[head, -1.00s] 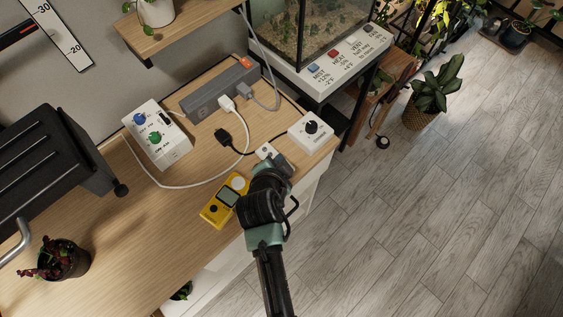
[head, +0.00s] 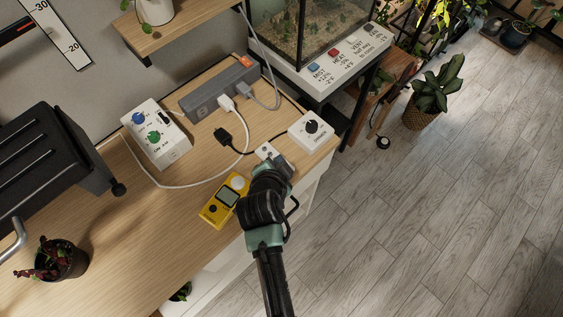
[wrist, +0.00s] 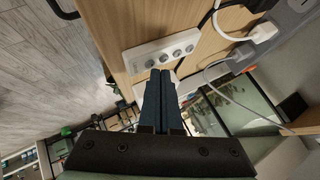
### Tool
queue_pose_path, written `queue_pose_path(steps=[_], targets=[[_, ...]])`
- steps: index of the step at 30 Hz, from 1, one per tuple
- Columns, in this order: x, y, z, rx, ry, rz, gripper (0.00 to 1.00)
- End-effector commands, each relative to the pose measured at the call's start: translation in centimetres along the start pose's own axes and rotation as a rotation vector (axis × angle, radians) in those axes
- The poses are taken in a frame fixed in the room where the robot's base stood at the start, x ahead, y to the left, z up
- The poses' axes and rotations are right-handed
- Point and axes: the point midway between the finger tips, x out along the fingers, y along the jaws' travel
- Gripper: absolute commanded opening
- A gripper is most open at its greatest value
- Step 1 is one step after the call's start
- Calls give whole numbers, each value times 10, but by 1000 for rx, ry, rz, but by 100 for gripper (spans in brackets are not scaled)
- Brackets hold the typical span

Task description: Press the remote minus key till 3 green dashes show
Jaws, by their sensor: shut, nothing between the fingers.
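The remote, a white strip with several round grey keys, lies near the desk's edge in the wrist view (wrist: 160,55). In the head view only a small white part of the remote (head: 265,150) shows beside my gripper (head: 279,163). In the wrist view my gripper (wrist: 161,74) is shut and empty, its dark blue fingertips just below the row of keys in the picture. I cannot tell whether they touch the remote. The key signs are too small to read, and I can make out no green dashes.
A white box with a black knob (head: 311,130) sits at the desk corner. A yellow meter (head: 224,201) lies left of my gripper. A white box with blue and green knobs (head: 157,134), a grey power strip (head: 220,91) and cables lie behind. Bare desk (head: 130,240) is at left.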

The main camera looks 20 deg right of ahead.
Motion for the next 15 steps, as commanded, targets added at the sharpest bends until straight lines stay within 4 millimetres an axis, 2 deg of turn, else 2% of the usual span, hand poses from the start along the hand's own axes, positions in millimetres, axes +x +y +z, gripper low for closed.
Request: queue_pose_path(steps=[15], targets=[[4, 3, 2, 0, 0, 0, 0]])
